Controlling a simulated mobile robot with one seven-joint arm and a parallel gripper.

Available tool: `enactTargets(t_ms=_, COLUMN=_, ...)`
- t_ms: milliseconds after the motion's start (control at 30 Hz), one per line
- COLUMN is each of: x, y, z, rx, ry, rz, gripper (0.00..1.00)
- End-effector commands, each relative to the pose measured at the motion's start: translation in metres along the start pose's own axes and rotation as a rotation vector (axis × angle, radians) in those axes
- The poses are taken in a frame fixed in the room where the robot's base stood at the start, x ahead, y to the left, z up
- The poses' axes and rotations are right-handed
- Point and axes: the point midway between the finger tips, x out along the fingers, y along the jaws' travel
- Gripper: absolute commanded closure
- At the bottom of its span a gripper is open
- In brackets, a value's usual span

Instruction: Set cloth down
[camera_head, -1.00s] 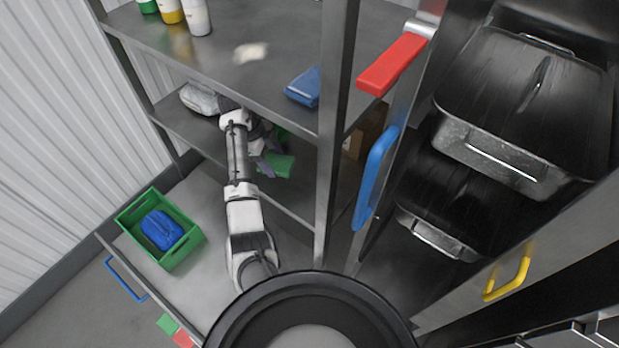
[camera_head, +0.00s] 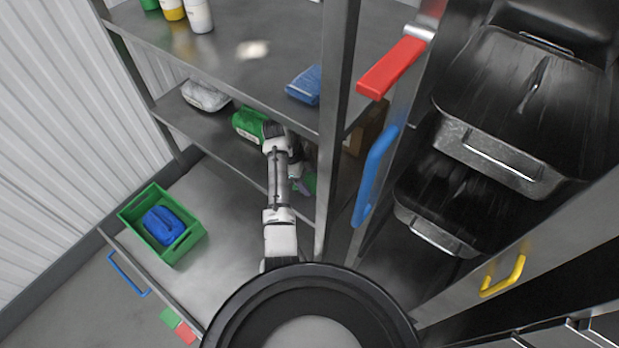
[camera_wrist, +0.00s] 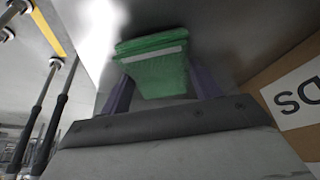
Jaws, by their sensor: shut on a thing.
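A folded green cloth (camera_wrist: 152,62) with a pale edge stripe is between the purple fingers of my gripper (camera_wrist: 163,84) in the wrist view. My gripper is shut on it. In the head view the cloth (camera_head: 310,183) shows only as a small green patch beside my gripper (camera_head: 302,184), which is over the lower shelf (camera_head: 220,137) near the right post. My arm and the shelving hide part of both. The wrist view shows a grey metal surface around the cloth; I cannot tell whether the cloth touches it.
A green container (camera_head: 247,124) and a wrapped white bag (camera_head: 204,96) stand on the lower shelf. A cardboard box (camera_wrist: 297,105) is close on the right. The shelf post (camera_head: 335,130) stands beside my arm. A blue packet (camera_head: 304,85) lies on the upper shelf.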

Motion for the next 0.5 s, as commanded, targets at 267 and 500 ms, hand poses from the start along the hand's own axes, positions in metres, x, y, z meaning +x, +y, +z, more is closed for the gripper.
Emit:
enactTargets(t_ms=267, x=0.0059, y=0.0001, z=-0.0012, rx=0.001, ry=-0.001, rz=0.0, gripper=0.55)
enactTargets(t_ms=500, x=0.0079, y=0.0001, z=-0.0004, rx=0.001, ry=-0.001, rz=0.0, gripper=0.28)
